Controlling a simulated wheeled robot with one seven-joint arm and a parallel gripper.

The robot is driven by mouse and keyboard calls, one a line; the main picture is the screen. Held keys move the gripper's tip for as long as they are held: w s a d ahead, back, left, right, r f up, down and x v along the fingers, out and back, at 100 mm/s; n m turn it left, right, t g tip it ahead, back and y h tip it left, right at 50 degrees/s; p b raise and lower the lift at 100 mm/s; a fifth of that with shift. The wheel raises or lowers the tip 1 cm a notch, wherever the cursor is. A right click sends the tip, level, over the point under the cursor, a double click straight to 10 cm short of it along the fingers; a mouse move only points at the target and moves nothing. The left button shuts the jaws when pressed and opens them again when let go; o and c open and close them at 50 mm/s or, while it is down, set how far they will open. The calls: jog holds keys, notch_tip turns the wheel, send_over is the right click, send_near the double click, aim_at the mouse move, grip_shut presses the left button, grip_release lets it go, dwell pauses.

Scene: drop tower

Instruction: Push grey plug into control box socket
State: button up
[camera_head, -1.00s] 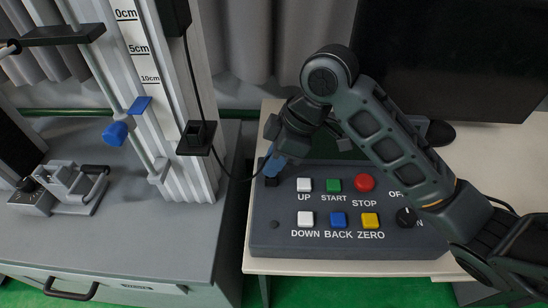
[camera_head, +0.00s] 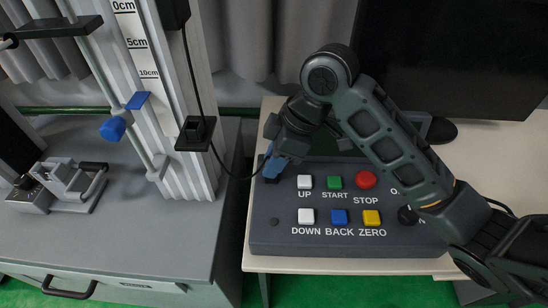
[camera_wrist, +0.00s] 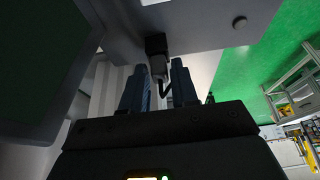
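The grey control box (camera_head: 350,243) stands on the desk with its button face up. Its black socket block is at the upper left corner, mostly hidden behind my gripper in the head view; it shows as a black block (camera_wrist: 155,43) in the wrist view. My gripper (camera_head: 272,170) points down over that corner, its blue fingers low at the socket. In the wrist view the two fingers (camera_wrist: 160,68) stand on either side of the grey plug (camera_wrist: 158,66), with little gap. The plug is against the black block; how deep it sits cannot be told.
A black cable (camera_head: 235,178) loops from the drop tower (camera_head: 165,90) to my gripper. Buttons such as the white UP button (camera_head: 305,182) lie right of the gripper. A monitor (camera_head: 450,60) stands behind. The grey bench (camera_head: 120,235) is at left.

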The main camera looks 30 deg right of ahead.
jog(key=o, duration=0.3)
jog(key=v, duration=0.7)
jog(key=shift+r, duration=0.4)
